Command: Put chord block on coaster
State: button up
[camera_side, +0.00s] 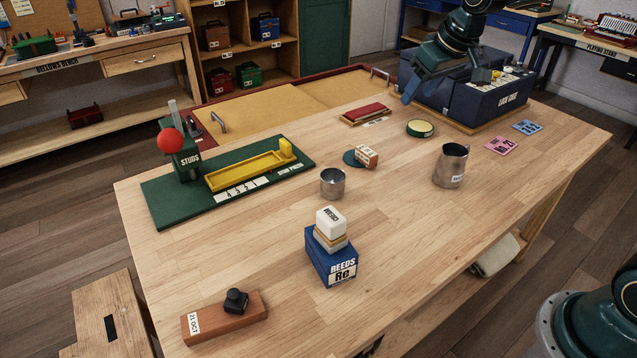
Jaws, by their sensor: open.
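A small wooden block with a white label and reddish-brown parts, which looks like the chord block (367,156), is near the middle of the table. A flat dark teal disc, which looks like the coaster (350,158), lies at its left. The block overlaps the disc's right side in this view; I cannot tell whether it rests on it or just beside it. My gripper (445,82) is open, high at the back right, in front of the lock case and well away from the block. I see nothing held in it.
A metal cup (333,183) stands in front of the disc, and a metal pitcher (451,166) stands right. A round green tin (420,128) and a red-topped block (366,113) lie behind. The lock case (490,100) fills the back right. The front right table is clear.

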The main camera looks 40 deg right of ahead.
jog(key=s+a+r, duration=0.1)
jog(key=s+a, duration=0.1)
jog(key=s, duration=1.2)
jog(key=s+a, duration=0.2)
jog(key=s, duration=1.2)
jog(key=shift+a+r+t, duration=0.3)
jog(key=shift+r, duration=0.05)
jog(key=shift+w, duration=0.1)
